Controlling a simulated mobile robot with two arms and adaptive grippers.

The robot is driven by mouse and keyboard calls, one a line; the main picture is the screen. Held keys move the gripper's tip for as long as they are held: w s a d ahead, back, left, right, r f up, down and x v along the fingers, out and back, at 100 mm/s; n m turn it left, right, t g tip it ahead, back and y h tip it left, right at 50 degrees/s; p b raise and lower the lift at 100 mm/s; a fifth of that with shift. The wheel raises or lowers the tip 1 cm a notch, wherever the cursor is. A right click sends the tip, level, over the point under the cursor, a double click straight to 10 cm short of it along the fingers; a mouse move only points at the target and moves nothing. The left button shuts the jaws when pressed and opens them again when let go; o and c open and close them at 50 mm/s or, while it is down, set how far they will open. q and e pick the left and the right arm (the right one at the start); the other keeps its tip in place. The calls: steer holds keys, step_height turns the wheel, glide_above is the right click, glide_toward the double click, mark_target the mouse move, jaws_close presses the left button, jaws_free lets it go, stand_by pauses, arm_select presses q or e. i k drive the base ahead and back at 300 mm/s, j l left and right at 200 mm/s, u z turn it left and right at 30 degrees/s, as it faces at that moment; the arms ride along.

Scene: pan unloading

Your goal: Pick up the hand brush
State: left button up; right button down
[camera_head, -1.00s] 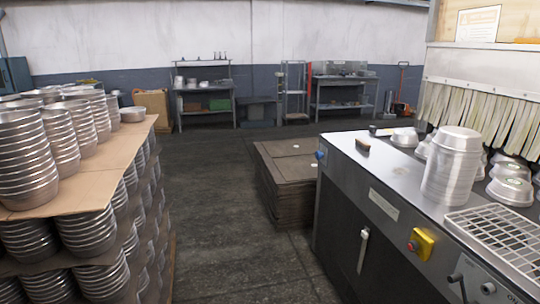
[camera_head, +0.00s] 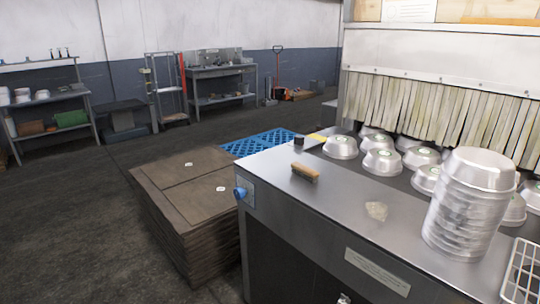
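The hand brush (camera_head: 305,172) lies on the steel top of the machine table (camera_head: 285,202), near its far left corner. It has a brown wooden back and pale bristles. It lies apart from the pans, with bare metal around it. Neither of my grippers shows in the head view.
A stack of upturned pans (camera_head: 467,205) stands on the right of the table. Several single pans (camera_head: 381,162) sit behind, before a strip curtain (camera_head: 430,112). A cardboard stack (camera_head: 190,205) stands left of the table, with a blue pallet (camera_head: 262,141) behind. The floor at left is clear.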

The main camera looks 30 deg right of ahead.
mark_target(312, 176)
steer(key=i, duration=2.5)
steer(key=i+z, duration=0.2)
steer(key=z, duration=0.25)
steer(key=i+j+z, duration=0.1)
steer(key=z, duration=0.35)
steer(key=i+j+z, duration=0.1)
steer(key=z, duration=0.35)
steer(key=i+j+z, duration=0.2)
steer(key=z, duration=0.25)
